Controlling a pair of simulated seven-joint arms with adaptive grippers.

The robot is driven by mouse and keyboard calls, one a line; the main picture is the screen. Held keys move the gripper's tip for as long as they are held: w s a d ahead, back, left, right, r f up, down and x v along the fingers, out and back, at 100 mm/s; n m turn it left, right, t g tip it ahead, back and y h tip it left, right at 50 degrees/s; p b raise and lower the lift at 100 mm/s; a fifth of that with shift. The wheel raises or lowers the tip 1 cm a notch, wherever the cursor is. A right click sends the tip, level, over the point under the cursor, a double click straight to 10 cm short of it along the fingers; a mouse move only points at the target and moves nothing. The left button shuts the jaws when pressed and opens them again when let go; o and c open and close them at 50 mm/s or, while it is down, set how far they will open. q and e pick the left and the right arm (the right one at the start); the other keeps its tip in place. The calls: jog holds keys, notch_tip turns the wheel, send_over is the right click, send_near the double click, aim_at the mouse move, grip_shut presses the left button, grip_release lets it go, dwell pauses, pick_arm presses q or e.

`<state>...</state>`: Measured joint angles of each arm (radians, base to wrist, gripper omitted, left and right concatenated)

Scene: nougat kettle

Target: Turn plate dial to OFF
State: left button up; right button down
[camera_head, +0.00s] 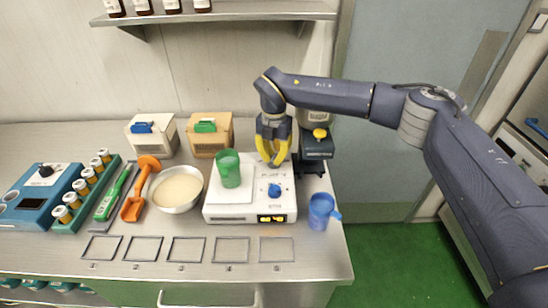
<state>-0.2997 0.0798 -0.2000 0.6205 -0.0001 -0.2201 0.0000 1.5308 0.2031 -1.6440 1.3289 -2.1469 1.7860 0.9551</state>
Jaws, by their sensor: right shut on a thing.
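The white hot plate (224,214) stands on the bench in the middle, with a green beaker (229,170) on its top and a yellow-lit display on its front. My right gripper (273,163) comes down from above with yellow fingers at the back right of the hot plate. It is shut at the spot of the plate dial, which the fingers hide; the dial's setting cannot be seen. A blue dial (274,190) sits nearer the front, apart from the fingers. My left gripper is not in view.
A dark device with a yellow knob (319,134) stands close right of the gripper. A blue cup (320,211) is near the bench's right edge. A bowl (177,204), orange scoop (133,207) and vial rack (68,224) lie left. Numbered frames along the front are empty.

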jog(key=shift+s+f+n, duration=0.1)
jog(key=shift+f+n, duration=0.15)
jog(key=shift+n, duration=0.05)
jog(key=n, duration=0.3)
jog(key=shift+n, duration=0.3)
jog(key=n, duration=0.4)
jog(key=shift+f, duration=0.1)
jog(key=n, duration=0.9)
jog(key=shift+s+n, duration=0.1)
jog(key=shift+n, duration=0.5)
jog(key=c, duration=0.9)
grip_release()
jog(key=shift+w, duration=0.2)
